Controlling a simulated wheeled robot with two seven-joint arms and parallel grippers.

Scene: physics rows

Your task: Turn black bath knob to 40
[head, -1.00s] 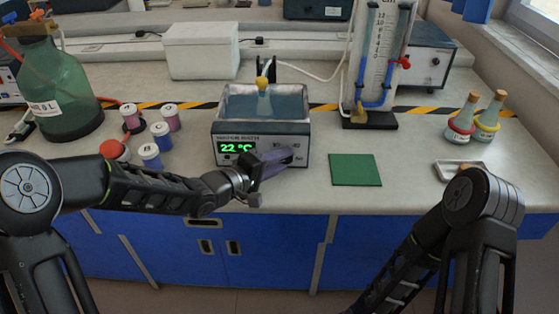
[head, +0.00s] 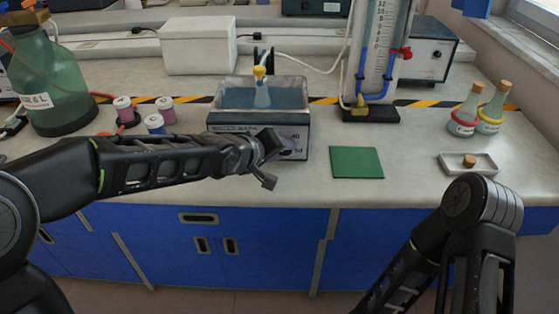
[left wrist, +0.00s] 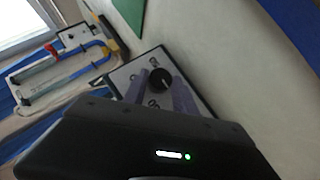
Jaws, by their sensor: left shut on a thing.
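The water bath (head: 225,118) stands on the bench with a flask sitting in its water. Its front panel is mostly hidden by my left arm in the head view; scale marks 40 and 50 show at its right end. The black bath knob (left wrist: 160,79) shows in the left wrist view on the pale panel, with a small light mark by its top edge. My left gripper (head: 277,143) is at the panel; its two purplish fingers (left wrist: 160,90) are shut on the knob, one on each side. My right gripper is out of view.
A green mat (head: 356,162) lies right of the bath. A tray (head: 483,165) with a cork and two corked flasks (head: 464,115) are further right. Several small jars (head: 125,108) and a big green bottle (head: 60,95) stand left. A manometer stand (head: 371,115) is behind.

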